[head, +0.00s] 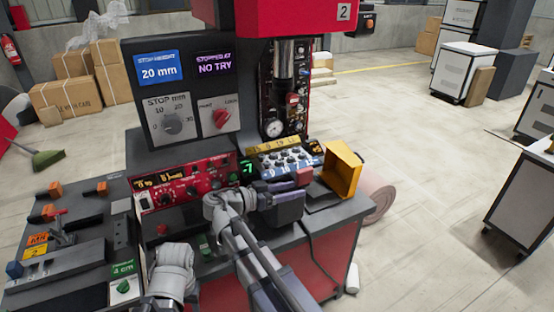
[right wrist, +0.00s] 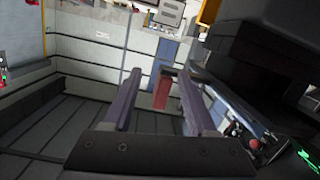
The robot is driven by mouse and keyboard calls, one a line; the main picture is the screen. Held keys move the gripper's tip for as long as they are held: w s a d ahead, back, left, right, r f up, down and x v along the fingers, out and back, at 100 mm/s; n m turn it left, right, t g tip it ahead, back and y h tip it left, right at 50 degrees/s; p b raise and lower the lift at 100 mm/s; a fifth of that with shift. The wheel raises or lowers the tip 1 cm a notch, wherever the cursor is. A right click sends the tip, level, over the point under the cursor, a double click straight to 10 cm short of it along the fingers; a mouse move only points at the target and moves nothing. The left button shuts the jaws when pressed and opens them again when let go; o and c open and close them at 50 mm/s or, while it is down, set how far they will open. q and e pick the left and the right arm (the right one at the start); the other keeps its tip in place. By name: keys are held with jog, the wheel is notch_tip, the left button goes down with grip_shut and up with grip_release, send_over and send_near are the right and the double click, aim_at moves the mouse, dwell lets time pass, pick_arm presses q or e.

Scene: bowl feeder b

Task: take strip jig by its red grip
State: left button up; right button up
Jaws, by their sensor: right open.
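The strip jig (head: 293,168) is a blue numbered strip beside round silvery parts on the machine table. Its red grip (head: 304,176) sticks out at its right end, just beyond my right gripper (head: 299,191). In the right wrist view the red grip (right wrist: 162,93) appears between the two spread fingers of my right gripper (right wrist: 159,73), with a gap on each side. The right gripper is open and holds nothing. How far the grip lies from the fingertips in depth is hard to tell. My left gripper is not in view.
A yellow-orange bin (head: 342,172) stands close right of the grip. A yellow numbered strip (head: 272,144) lies behind the jig. A red control panel (head: 185,185) is to the left, and the press column (head: 286,90) rises behind.

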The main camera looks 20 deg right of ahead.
aim_at(313, 170)
jog(key=shift+w+a+r+m+h, duration=0.15)
jog(key=shift+w+r+m+h, duration=0.2)
jog(key=shift+r, duration=0.3)
jog(key=shift+d+r+m+h, duration=0.3)
jog(key=shift+r+m, duration=0.15)
jog(key=shift+r, duration=0.1)
jog(key=shift+w+r+m+h, duration=0.25)
jog(key=shift+r+m, duration=0.15)
jog(key=shift+r, duration=0.2)
jog(key=shift+w+d+f, duration=0.1)
jog(key=shift+w+d, duration=0.05)
jog(key=shift+d, duration=1.8)
jog(key=shift+w+d, duration=0.15)
jog(key=shift+d, duration=1.8)
jog(key=shift+c, duration=0.2)
grip_shut()
